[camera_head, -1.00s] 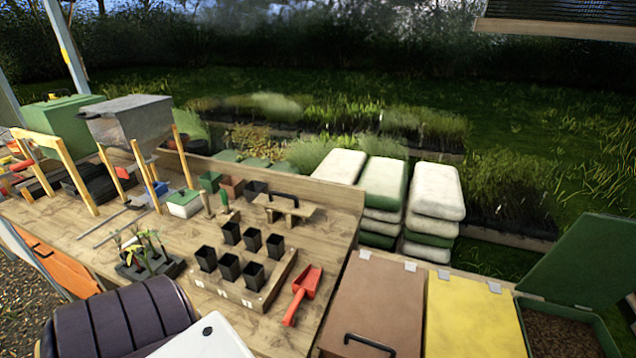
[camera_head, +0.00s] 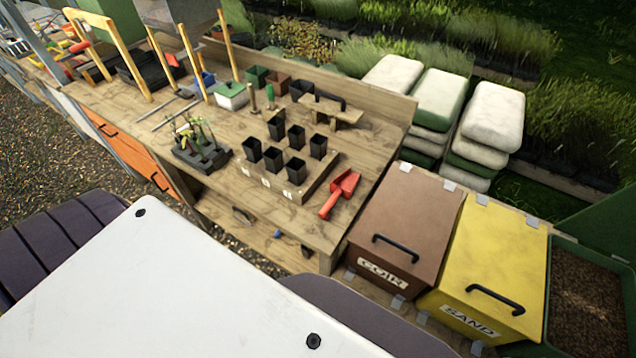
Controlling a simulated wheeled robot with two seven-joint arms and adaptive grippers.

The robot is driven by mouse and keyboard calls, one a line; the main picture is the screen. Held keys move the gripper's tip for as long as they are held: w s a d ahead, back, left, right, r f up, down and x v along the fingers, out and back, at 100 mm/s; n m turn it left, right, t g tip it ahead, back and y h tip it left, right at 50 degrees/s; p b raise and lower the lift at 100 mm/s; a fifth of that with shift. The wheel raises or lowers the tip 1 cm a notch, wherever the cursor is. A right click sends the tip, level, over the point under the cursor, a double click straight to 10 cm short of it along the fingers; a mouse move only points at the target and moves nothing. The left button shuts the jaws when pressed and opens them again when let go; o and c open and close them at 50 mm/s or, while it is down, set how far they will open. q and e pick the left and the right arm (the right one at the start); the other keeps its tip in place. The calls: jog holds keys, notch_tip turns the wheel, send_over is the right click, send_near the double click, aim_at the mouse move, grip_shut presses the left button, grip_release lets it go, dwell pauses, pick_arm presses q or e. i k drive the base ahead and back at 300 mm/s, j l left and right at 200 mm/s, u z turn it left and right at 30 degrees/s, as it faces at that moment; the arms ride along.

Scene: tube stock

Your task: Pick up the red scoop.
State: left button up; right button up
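The red scoop (camera_head: 341,192) lies on the wooden bench (camera_head: 275,212) near its right end, to the right of a wooden tray of black pots. Its handle points toward the bench's front edge and its scoop part points away from me. It is fully in view and nothing covers it. Neither of my grippers shows in the head view. Only white and dark parts of my own body fill the bottom of the picture.
Black pots on a wooden tray (camera_head: 283,185) stand left of the scoop. A seedling tray (camera_head: 197,150) is further left. Right of the bench are a brown COIR bin (camera_head: 418,215) and a yellow SAND bin (camera_head: 497,255), both closed. Bare wood surrounds the scoop.

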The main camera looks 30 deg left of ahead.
aim_at(343, 186)
jog(key=u, duration=0.75)
